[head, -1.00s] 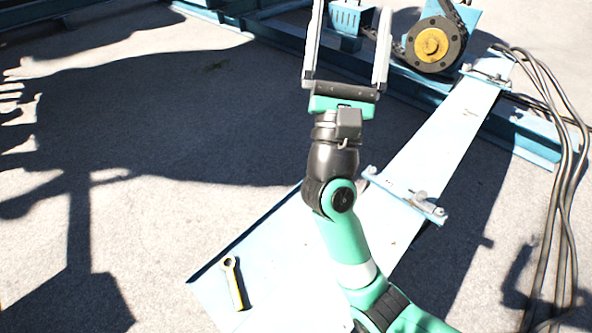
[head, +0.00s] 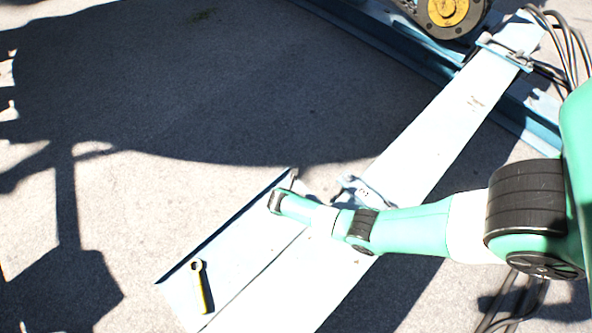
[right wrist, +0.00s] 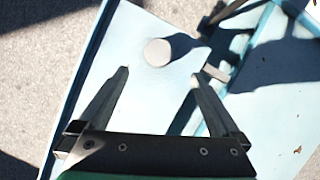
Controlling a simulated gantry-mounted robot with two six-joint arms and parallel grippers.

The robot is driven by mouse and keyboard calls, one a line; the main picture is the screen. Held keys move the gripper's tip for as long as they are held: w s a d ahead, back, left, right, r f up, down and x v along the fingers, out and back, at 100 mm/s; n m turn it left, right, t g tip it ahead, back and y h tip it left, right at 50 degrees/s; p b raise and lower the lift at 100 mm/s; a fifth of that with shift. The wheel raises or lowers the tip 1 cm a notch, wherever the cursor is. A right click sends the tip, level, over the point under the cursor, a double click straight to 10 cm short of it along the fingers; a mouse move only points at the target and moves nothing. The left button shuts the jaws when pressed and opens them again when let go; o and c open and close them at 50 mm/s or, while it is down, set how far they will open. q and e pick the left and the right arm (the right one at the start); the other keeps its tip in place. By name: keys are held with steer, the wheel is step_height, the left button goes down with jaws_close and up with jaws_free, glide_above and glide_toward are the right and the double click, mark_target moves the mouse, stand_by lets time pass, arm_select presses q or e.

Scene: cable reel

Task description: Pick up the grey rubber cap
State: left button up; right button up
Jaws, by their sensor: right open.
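In the right wrist view a grey round cap (right wrist: 158,52) rests on a pale blue metal plate (right wrist: 124,36), with a small dark shadow beside it. My right gripper (right wrist: 159,74) is open and empty, and its two fingertips point at the cap. The cap lies just ahead of the fingertips, roughly centred between them, and not between the jaws. How high the fingers are above the plate I cannot tell. In the head view my right arm reaches in from the right over the plate; its wrist hides most of the gripper and I cannot make out the cap. My left gripper is not in view.
A yellow-handled wrench (head: 202,287) lies on the plate's near part. A long pale blue beam (head: 455,115) runs to the upper right, with a metal clamp bracket (head: 362,190) across it near my wrist. Black cables (head: 571,45) hang at the upper right. Concrete floor at left is clear.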

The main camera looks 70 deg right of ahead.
steer(key=b+x, duration=0.5)
steer(key=x, duration=0.1)
steer(key=shift+w+a+f+b, duration=0.1)
steer(key=shift+w+f+b, duration=0.1)
steer(key=shift+b, duration=0.1)
steer(key=b+x, duration=0.4)
steer(key=x, duration=0.1)
steer(key=shift+r, duration=0.1)
steer(key=shift+d+b, duration=0.3)
steer(key=shift+b, duration=0.05)
steer(key=c, duration=1.4)
